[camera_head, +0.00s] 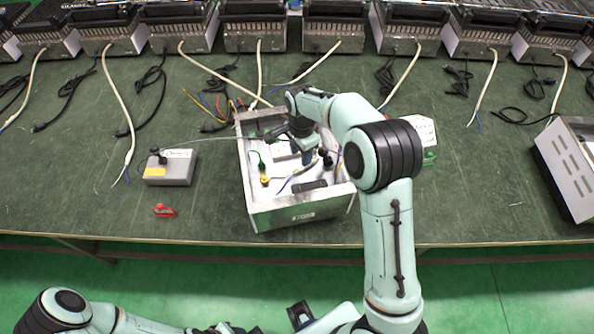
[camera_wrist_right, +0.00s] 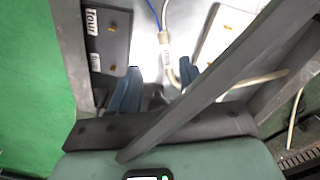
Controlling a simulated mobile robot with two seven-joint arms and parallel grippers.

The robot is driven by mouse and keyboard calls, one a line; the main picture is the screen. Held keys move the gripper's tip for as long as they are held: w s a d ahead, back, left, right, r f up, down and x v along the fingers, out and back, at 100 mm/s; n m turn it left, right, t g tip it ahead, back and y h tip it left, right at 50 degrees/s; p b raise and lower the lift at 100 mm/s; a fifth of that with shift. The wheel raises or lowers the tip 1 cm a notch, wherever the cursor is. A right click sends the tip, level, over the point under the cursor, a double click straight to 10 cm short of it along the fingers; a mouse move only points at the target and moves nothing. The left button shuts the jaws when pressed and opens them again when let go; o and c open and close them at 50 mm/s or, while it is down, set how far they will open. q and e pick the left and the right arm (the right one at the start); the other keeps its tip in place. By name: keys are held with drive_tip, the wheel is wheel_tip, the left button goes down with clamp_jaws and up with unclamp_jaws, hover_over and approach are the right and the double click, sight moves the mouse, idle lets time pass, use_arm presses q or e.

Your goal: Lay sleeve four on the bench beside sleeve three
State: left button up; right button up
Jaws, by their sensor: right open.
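A dark flat piece with a white label reading "four" (camera_wrist_right: 108,40) lies at the upper left of the right wrist view; I take it for sleeve four. A black piece (camera_head: 310,186) lies in the front of the open metal case in the head view; I cannot tell if it is the same one. My right gripper (camera_head: 308,156) is over the case. In the wrist view its blue fingertips (camera_wrist_right: 157,84) are apart with nothing gripped, right of the labelled piece. I cannot make out sleeve three. My left arm shows at the lower left, its fingers out of view.
The open case (camera_head: 300,215) has walls and loose wires around my right gripper. A grey box (camera_head: 170,168) and a small red part (camera_head: 164,211) lie to its left on the green bench (camera_head: 70,190). Several units with cables line the back. Bench front left is mostly clear.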

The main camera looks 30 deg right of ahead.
sight(300, 169)
drive_tip(key=f, duration=0.5)
drive_tip(key=w+f, duration=0.1)
drive_tip(key=f, duration=0.2)
drive_tip(key=shift+d, duration=0.1)
drive_tip(key=shift+s, duration=0.1)
clamp_jaws()
